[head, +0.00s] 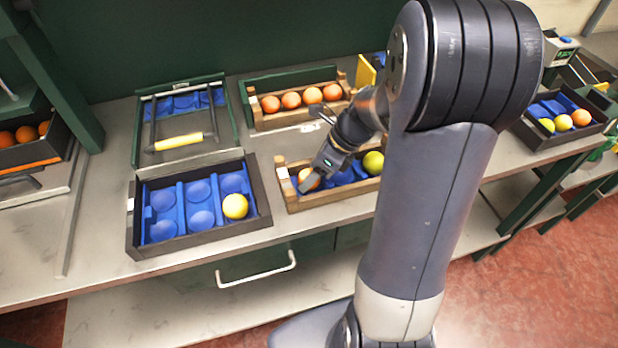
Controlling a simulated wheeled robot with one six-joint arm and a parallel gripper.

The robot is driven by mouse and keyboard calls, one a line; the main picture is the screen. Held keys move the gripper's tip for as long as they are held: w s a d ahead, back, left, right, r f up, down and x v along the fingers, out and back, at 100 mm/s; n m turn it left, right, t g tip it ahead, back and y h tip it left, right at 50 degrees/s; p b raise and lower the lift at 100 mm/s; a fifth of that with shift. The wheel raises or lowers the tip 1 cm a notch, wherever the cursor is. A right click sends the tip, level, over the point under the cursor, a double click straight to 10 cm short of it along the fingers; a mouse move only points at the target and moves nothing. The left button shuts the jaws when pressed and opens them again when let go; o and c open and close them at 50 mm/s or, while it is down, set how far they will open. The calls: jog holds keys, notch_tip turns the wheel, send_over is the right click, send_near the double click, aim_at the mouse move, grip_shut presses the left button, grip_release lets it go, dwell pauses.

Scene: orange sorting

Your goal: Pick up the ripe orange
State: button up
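My gripper (311,182) reaches down into this crate from the upper right. Its finger crosses in front of the orange and hides part of it. The fingers are too small and overlapped to tell whether they grip the fruit or only stand around it. A yellow-green fruit (373,163) lies at the right of the same crate, partly beside my arm.
A dark crate (262,214) with a blue moulded liner holds one yellow fruit (235,206). A back wooden crate (258,117) holds several oranges. A green frame with a yellow handle (179,142) stands back left. A dark tray (535,139) with mixed fruit is at right.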

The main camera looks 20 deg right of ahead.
jog(key=c, duration=0.7)
